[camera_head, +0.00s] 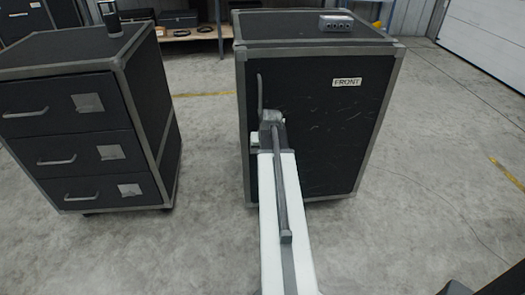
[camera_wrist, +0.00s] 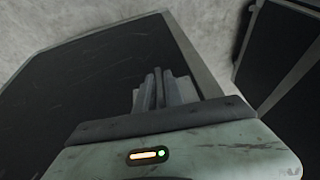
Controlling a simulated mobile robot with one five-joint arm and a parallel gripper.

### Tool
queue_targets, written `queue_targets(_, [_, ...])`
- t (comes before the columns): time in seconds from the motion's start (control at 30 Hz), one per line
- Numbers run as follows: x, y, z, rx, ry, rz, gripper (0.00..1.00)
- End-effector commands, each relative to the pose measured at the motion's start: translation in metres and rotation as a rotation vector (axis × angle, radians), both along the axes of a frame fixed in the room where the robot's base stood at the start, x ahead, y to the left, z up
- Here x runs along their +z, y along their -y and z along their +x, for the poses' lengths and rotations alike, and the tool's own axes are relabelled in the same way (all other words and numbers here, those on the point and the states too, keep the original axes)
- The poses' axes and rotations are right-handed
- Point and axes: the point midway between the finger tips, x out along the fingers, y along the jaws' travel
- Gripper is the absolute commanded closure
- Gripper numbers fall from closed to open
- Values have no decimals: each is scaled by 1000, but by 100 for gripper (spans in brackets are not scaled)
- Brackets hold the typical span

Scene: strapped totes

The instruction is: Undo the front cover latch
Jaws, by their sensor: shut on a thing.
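The black case (camera_head: 330,130) with a grey metal frame stands ahead, its dark front cover facing me and a white FRONT label (camera_head: 347,82) at the cover's upper right. A slim grey upright bar (camera_head: 260,88), which looks like part of the front cover latch, shows near the cover's left edge. My gripper (camera_head: 271,117) is at the cover's left side, just below and right of that bar. In the wrist view my gripper's fingers (camera_wrist: 157,90) are close together against the dark cover, shut on the latch. The gripped part is mostly hidden by the fingers.
A black drawer cabinet (camera_head: 75,127) with several grey handles stands to the left, with a gap of bare floor between. A small grey box (camera_head: 336,23) sits on the case top. Shelving (camera_head: 185,30) is behind. The concrete floor at right is mostly clear.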

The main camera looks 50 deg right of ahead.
Motion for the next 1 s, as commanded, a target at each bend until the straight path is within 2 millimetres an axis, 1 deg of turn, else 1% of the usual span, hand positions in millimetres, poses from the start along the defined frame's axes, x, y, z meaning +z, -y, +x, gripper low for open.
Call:
queue_targets(0.3, [0,-1,0,0,-55,-57,100])
queue_targets(0.73, [0,0,-1,-1,-60,-64,100])
queue_targets(0.77, [0,0,-1,-1,-60,-64,85])
queue_targets(0.8, [0,0,-1,-1,-60,-64,74])
queue_targets(0.83, [0,0,-1,0,-60,-63,71])
queue_targets(1.0, [0,0,0,0,-59,-64,71])
